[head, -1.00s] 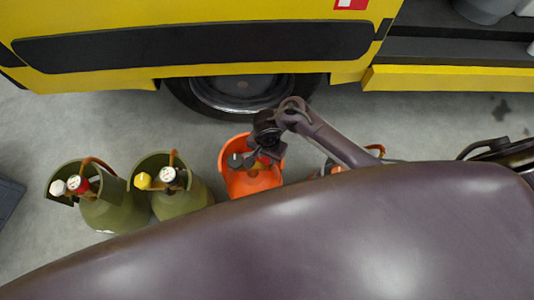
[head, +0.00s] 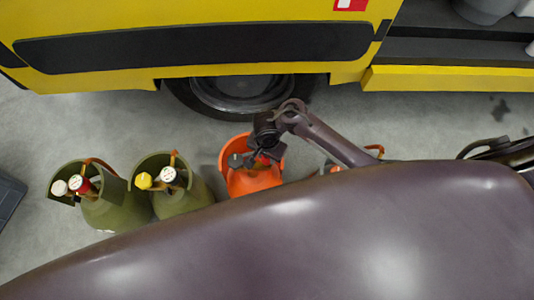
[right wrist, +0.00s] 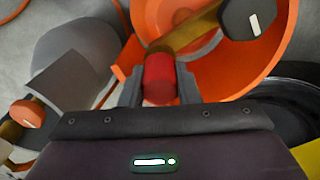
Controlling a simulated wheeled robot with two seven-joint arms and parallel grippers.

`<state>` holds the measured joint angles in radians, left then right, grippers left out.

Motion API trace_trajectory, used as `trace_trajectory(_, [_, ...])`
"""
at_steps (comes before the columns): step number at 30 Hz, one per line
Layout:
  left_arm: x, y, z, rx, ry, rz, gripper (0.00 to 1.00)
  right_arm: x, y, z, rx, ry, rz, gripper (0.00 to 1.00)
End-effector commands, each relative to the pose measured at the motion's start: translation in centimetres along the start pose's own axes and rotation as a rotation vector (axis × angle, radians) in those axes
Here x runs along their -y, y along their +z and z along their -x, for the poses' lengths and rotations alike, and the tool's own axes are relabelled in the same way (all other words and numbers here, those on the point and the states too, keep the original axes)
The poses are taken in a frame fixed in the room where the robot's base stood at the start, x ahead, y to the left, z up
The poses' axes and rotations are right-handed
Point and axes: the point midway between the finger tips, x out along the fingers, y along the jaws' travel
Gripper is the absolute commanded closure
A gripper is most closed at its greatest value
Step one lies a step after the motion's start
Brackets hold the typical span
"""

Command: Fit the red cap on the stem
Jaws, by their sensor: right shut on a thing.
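My right gripper (head: 261,158) is over the collar of an orange cylinder (head: 254,182). In the right wrist view its two fingers (right wrist: 158,80) are shut on the red cap (right wrist: 158,76). The cap is at the near end of a brass stem (right wrist: 188,34) inside the orange collar (right wrist: 278,45); I cannot tell whether it is seated or only lined up against it. A dark grey knob (right wrist: 250,18) with a white mark is at the stem's other end. In the head view the cap is mostly hidden by the gripper. My left gripper is not in view.
Two green cylinders (head: 110,208) (head: 182,200) stand left of the orange one. In the right wrist view a grey cylinder (right wrist: 80,50) with an orange knob (right wrist: 27,113) stands close by. A yellow vehicle (head: 200,45) and its wheel (head: 238,92) are behind. A dark box (head: 8,198) is at the left edge.

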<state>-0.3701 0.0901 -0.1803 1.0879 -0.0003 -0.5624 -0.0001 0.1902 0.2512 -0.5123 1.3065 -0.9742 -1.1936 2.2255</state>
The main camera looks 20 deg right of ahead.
Motion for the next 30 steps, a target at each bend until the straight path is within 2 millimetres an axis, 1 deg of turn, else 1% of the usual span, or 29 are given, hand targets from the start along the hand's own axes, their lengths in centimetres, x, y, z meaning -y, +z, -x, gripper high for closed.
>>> trace_trajectory(13, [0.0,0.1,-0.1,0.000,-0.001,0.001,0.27,0.0,0.0,-0.2,0.000,0.000,0.000,0.95])
trace_trajectory(30, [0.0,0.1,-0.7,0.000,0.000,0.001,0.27,0.0,0.1,-1.2,0.001,0.000,0.000,0.95])
